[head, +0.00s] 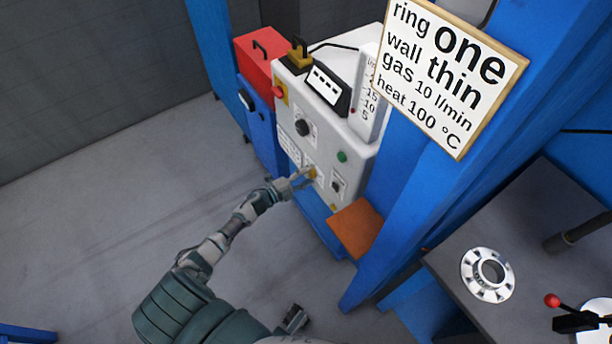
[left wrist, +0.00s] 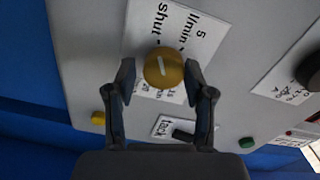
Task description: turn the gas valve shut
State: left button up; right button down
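The gas valve is a round yellow knob (left wrist: 164,68) on the white panel of the machine, with a pale line across its face. Its label (left wrist: 188,30) reads "5 l/min" and "shut". In the head view the knob (head: 311,173) is small and partly behind my gripper. My left gripper (head: 302,174) is at the panel. In the left wrist view its two fingers (left wrist: 160,78) stand apart, one on each side of the knob, with a narrow gap visible on the left side. Contact on the right side is unclear. A dark piece at the bottom of the head view may be my right gripper.
A sign (head: 450,75) hangs on the blue post. A flanged ring (head: 488,274) lies on the grey table at right.

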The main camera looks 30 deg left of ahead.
pick_arm(q)
jog(key=shift+o, duration=0.9)
jog(key=shift+s+f, duration=0.1)
jog(key=shift+f, duration=0.15)
jog(key=shift+r, duration=0.15)
jog(key=shift+s+a, duration=0.15)
jog(key=v, duration=1.1)
jog(key=shift+s, duration=0.25)
